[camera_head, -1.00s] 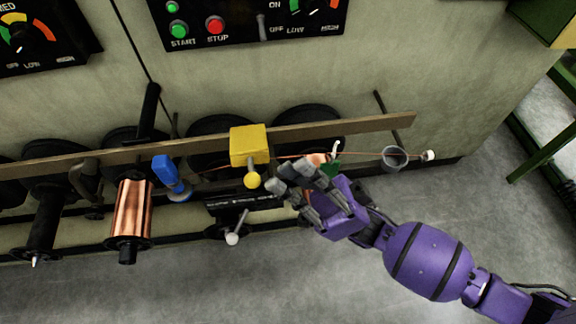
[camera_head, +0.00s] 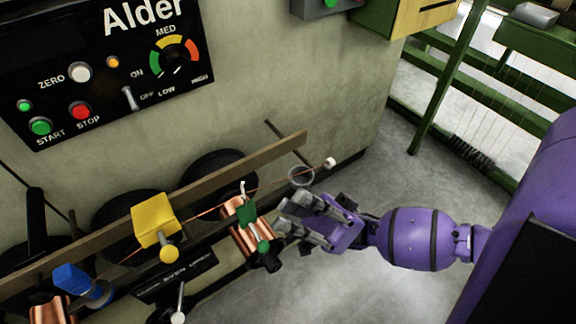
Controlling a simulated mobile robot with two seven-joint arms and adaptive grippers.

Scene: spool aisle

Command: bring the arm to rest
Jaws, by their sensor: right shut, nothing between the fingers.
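My right gripper (camera_head: 288,222) is purple and grey and reaches in from the right. It is shut and empty. Its fingertips are just right of a copper spool (camera_head: 247,238) with a green clip (camera_head: 246,212) on it; I cannot tell whether they touch. My right arm (camera_head: 415,238) stretches out level to the right side of the picture. My left gripper is not in view.
A wooden rail (camera_head: 200,200) runs along the machine wall, with a yellow block (camera_head: 154,219), a blue part (camera_head: 75,281) and a wire ring (camera_head: 301,176). The Alder control panel (camera_head: 110,75) is above. Green framework (camera_head: 445,80) stands at right. Grey floor (camera_head: 350,290) is clear.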

